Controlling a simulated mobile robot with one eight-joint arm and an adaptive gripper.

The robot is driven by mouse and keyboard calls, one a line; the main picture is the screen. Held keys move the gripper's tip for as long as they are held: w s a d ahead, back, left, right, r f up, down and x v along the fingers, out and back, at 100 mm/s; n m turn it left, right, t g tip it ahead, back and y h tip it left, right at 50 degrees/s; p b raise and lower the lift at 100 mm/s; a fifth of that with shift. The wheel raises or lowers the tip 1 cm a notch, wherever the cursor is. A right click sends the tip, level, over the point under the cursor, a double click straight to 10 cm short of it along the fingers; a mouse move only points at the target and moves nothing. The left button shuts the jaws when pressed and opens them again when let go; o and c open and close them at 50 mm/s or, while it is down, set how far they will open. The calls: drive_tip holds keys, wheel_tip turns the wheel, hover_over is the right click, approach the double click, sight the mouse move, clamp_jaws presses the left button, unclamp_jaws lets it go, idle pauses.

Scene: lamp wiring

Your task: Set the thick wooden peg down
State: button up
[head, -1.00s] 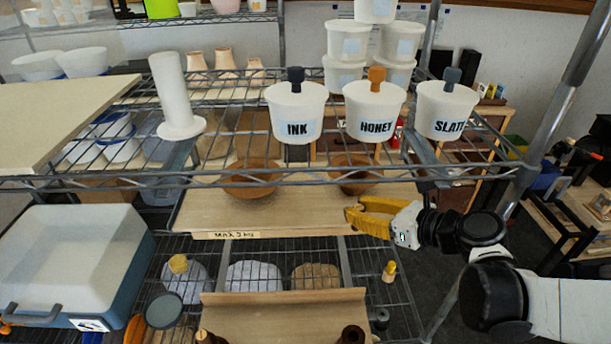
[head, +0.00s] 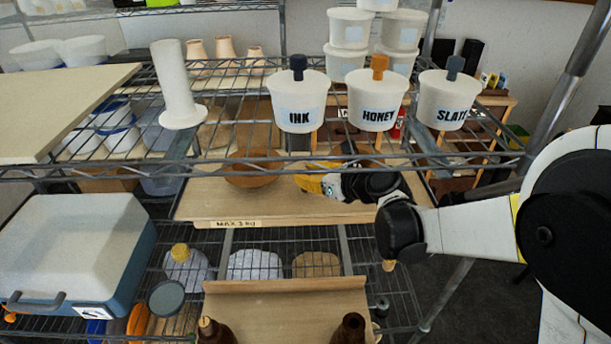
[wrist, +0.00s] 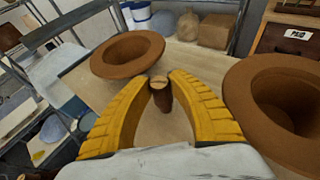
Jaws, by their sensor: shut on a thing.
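The thick wooden peg (wrist: 161,98), dark brown with a lighter top, stands between my yellow fingertips in the wrist view. My gripper (wrist: 162,84) is shut on it. In the head view my gripper (head: 312,180) is over the pale wooden board (head: 222,205), under the wire shelf. The peg cannot be made out there. One brown brimmed bowl (wrist: 128,56) lies left of and beyond the peg; another (wrist: 285,110) is close on the right. The left bowl (head: 250,172) also shows in the head view. The peg's lower end is over the board; I cannot tell whether it touches.
White tubs labelled INK (head: 298,103), HONEY (head: 378,102) and SLATE (head: 446,102) sit on the wire shelf above my gripper. The board's front edge has a MAX 3 KG label (head: 236,223). Bare board shows around the peg, between the bowls.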

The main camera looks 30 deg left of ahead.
drive_tip(key=shift+f, duration=0.35)
drive_tip(key=shift+f, duration=0.2)
drive_tip(key=o, duration=0.9)
drive_tip(key=shift+r, duration=0.15)
drive_tip(key=shift+d+r, duration=0.2)
drive_tip(key=v, duration=1.1)
drive_tip(key=shift+s+d, duration=0.15)
drive_tip(key=shift+d, duration=0.15)
